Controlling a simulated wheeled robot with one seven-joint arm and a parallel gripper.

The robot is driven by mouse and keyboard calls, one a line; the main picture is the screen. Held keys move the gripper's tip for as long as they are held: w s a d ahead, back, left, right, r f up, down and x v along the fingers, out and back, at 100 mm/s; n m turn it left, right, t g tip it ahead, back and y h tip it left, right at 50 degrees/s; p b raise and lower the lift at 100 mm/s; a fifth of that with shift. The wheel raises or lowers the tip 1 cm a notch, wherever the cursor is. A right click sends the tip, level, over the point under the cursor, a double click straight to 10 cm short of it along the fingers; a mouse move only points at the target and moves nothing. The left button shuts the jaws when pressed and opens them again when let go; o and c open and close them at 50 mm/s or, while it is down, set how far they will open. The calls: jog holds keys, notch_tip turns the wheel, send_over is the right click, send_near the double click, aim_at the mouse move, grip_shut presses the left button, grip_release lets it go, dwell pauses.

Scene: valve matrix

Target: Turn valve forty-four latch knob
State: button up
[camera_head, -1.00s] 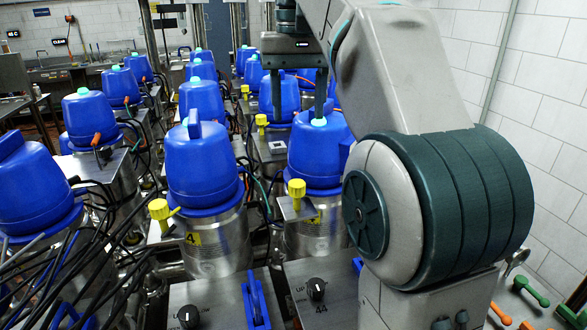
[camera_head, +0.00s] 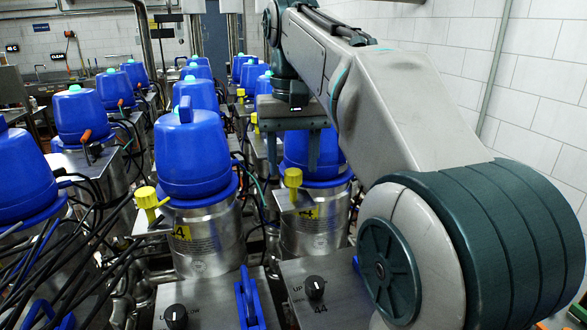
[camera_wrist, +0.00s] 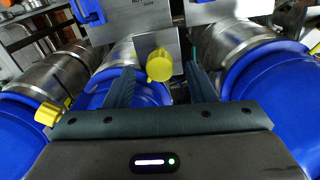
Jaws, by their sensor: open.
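A yellow knob (camera_head: 293,177) sits on a metal bracket in front of the blue-capped canister (camera_head: 318,165), behind the panel marked 44. That panel also carries a black knob (camera_head: 315,287) by the number. My gripper (camera_head: 293,160) is open and points down, its two fingers behind and above the yellow knob, close to the blue cap. In the wrist view, my fingers (camera_wrist: 160,88) stand apart with a yellow knob (camera_wrist: 159,66) showing between and beyond them. I see no contact with it.
A neighbouring blue-capped canister (camera_head: 194,155) stands at left with its own yellow knob (camera_head: 148,198). A blue lever (camera_head: 250,300) rises between the front panels. Black cables (camera_head: 75,255) crowd the lower left. A white tiled wall (camera_head: 535,80) is at right.

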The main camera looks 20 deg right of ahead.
jog(key=shift+f, duration=0.7)
jog(key=c, duration=1)
jog(key=shift+o, duration=0.2)
jog(key=shift+m+p, duration=0.35)
jog(key=shift+m, duration=0.45)
jog(key=o, duration=1)
jog(key=shift+c, duration=0.2)
jog(key=shift+r, duration=0.1)
